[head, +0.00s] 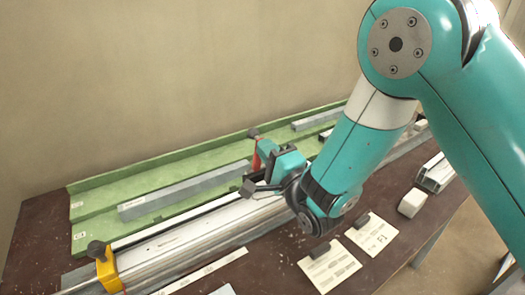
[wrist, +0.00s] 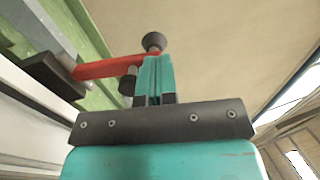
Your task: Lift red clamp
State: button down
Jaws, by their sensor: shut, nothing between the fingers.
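The red clamp (wrist: 103,68) shows in the wrist view as a red bar with a dark block at its left end and a black round knob by the fingertips. In the head view the red clamp (head: 256,162) is mostly hidden behind my gripper, with its knob showing above. My gripper (head: 265,147) is at the clamp; its teal fingers (wrist: 155,75) are together in the wrist view and hide the bar's right end. Nothing shows held between them. I cannot tell whether they touch the clamp.
A yellow clamp (head: 108,268) sits on the silver rail (head: 170,243) at front left. A green tray (head: 95,200) with grey profiles lies behind. Paper cards (head: 329,266) with dark blocks and a white block (head: 412,203) are on the brown bench, right of my gripper.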

aim_at(254, 134)
jog(key=shift+a+r, duration=0.1)
jog(key=p, duration=0.1)
jog(key=w+r+g+p, duration=0.1)
jog(key=shift+a+r+h+p, duration=0.15)
jog(key=shift+a+h+p, duration=0.15)
jog(key=shift+p, duration=0.1)
jog(key=p, duration=0.3)
jog(key=w+g+h+p, duration=0.1)
jog(key=p, duration=0.2)
jog(key=shift+a+r, duration=0.25)
jog(key=shift+a, duration=0.1)
jog(key=p, duration=0.1)
jog(key=g+p, duration=0.1)
jog(key=p, duration=0.1)
jog(key=shift+w+a+f, duration=0.1)
jog(key=shift+w+a, duration=0.15)
jog(key=shift+w, duration=0.15)
jog(key=shift+w+a+f, duration=0.2)
jog(key=shift+w+a, duration=0.1)
jog(key=shift+w, duration=0.1)
